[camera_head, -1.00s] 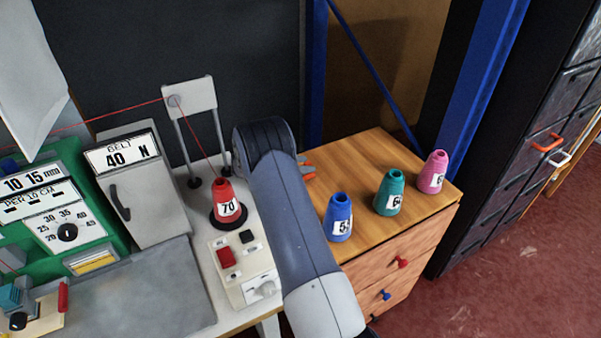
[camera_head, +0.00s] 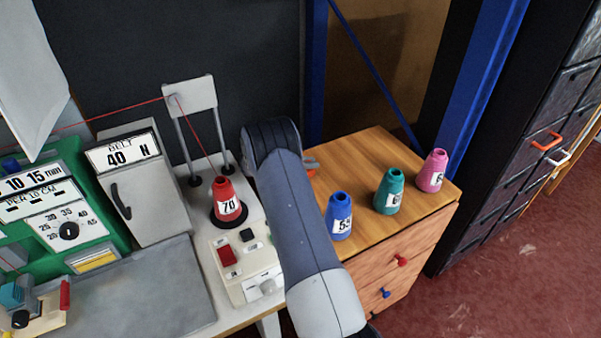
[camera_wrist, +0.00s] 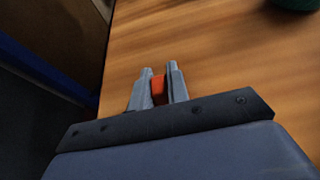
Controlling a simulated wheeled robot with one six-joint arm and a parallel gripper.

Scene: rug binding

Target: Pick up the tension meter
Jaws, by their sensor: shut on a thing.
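In the wrist view my gripper (camera_wrist: 160,68) has its two grey fingers close together on a small orange-red thing (camera_wrist: 159,90) over the wooden cabinet top. Only a short piece of it shows between the fingers, so I cannot tell from its shape whether it is the tension meter. In the head view a bit of orange (camera_head: 311,173) shows beside my arm at the cabinet's left side. My arm hides most of the gripper and the held thing there. Whether it touches the wood is unclear.
Blue (camera_head: 339,216), green (camera_head: 389,191) and pink (camera_head: 432,171) numbered cones stand on the wooden cabinet (camera_head: 375,150), right of my arm. A red cone (camera_head: 227,199) with thread stands on the bench at left. A blue post (camera_head: 487,70) rises behind the cabinet.

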